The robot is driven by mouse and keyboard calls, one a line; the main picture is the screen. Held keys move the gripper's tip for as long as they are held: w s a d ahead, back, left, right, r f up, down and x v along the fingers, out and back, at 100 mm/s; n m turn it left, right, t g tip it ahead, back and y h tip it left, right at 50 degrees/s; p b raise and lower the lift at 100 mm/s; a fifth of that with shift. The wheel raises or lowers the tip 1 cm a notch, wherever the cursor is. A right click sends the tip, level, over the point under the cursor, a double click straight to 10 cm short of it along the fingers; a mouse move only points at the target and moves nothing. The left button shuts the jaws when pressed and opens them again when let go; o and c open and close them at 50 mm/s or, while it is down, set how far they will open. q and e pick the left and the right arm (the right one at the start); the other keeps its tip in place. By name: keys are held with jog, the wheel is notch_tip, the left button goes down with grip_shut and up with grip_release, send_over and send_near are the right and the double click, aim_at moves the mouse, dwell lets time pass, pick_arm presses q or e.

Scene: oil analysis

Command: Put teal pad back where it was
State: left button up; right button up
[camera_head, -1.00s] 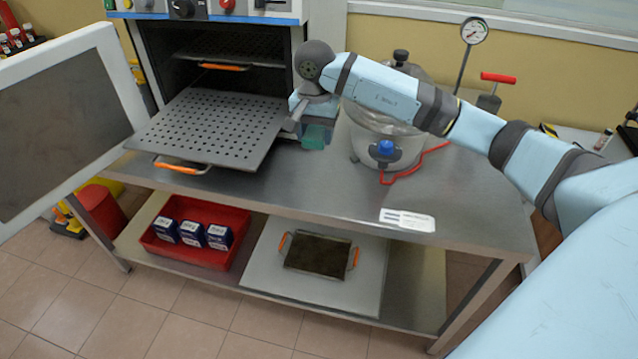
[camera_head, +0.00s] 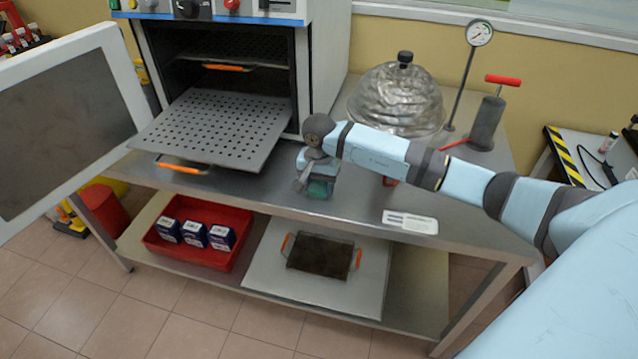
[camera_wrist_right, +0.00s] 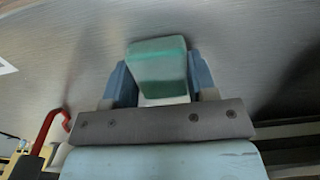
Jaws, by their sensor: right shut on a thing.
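The teal pad (camera_wrist_right: 158,68) is a small block clamped between the two blue fingers of my right gripper (camera_wrist_right: 160,82) in the right wrist view. In the head view, my right gripper (camera_head: 319,178) hangs near the front edge of the steel bench, right of the oven's pulled-out rack, with the teal pad (camera_head: 319,189) below it. Whether the pad touches the bench top is hard to tell. My left gripper is in neither view.
The perforated rack (camera_head: 215,128) juts from the open oven at left, its door (camera_head: 60,110) swung wide. A glass dome vessel (camera_head: 395,100), a gauge (camera_head: 478,33) and a red-handled pump (camera_head: 488,122) stand behind my arm. A white label (camera_head: 410,221) lies on the bench (camera_head: 365,205).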

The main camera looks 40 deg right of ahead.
jog(key=shift+f, duration=0.1)
jog(key=o, duration=0.9)
